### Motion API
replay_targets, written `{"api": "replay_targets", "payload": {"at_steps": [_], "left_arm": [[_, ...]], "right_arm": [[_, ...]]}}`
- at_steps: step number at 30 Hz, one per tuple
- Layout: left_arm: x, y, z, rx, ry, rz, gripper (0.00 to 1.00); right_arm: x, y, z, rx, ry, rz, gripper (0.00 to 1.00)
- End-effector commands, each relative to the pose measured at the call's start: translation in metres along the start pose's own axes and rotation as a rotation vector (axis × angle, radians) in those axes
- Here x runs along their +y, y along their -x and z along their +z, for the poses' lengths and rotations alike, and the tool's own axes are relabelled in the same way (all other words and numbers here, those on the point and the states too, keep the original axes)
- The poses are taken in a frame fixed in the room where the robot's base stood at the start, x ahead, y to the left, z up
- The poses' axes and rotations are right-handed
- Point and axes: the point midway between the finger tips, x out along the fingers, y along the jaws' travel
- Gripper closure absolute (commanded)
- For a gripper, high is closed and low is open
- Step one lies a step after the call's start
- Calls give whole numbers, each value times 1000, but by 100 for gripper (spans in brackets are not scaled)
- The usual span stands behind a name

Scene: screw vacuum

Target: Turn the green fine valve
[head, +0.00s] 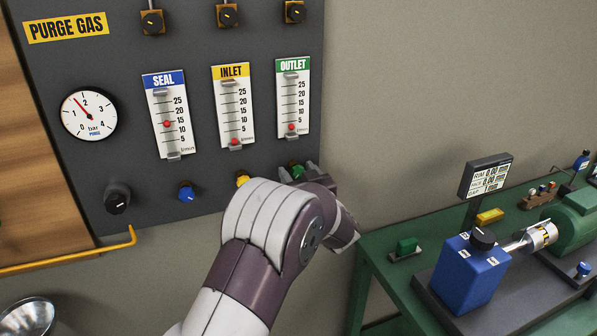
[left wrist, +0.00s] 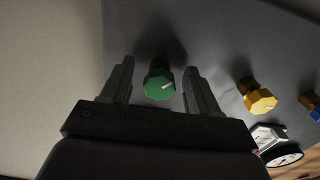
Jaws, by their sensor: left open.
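The green fine valve (head: 296,170) is a small knob on the dark panel below the OUTLET flow tube (head: 292,98). My left gripper (head: 298,175) is at it, with my arm hiding part of the view. In the left wrist view the green valve (left wrist: 159,83) shows between the two fingers of my left gripper (left wrist: 158,80), with a gap on each side. The fingers are open and do not visibly touch the knob. A white mark on the knob points to the right and slightly up. My right gripper is not in view.
The yellow knob (head: 242,178) and blue knob (head: 186,191) sit left of the green one, then a black knob (head: 117,198). A gauge (head: 88,114) is at the left. A green bench (head: 385,270) with a blue pump block (head: 470,272) stands at the right.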

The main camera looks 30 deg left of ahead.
Motion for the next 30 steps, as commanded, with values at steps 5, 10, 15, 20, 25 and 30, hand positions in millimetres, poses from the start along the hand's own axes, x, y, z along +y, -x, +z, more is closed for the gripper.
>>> {"api": "replay_targets", "payload": {"at_steps": [5,10,15,20,25,30], "left_arm": [[0,-2,0,1,1,1,40],[0,-2,0,1,1,1,66],[0,-2,0,0,1,1,95],[0,-2,1,0,12,1,95],[0,-2,3,0,67,1,95],[1,-1,4,0,178,2,95]], "right_arm": [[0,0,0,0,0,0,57],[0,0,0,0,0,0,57],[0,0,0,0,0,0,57],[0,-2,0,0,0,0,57],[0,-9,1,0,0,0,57],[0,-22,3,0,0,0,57]]}}
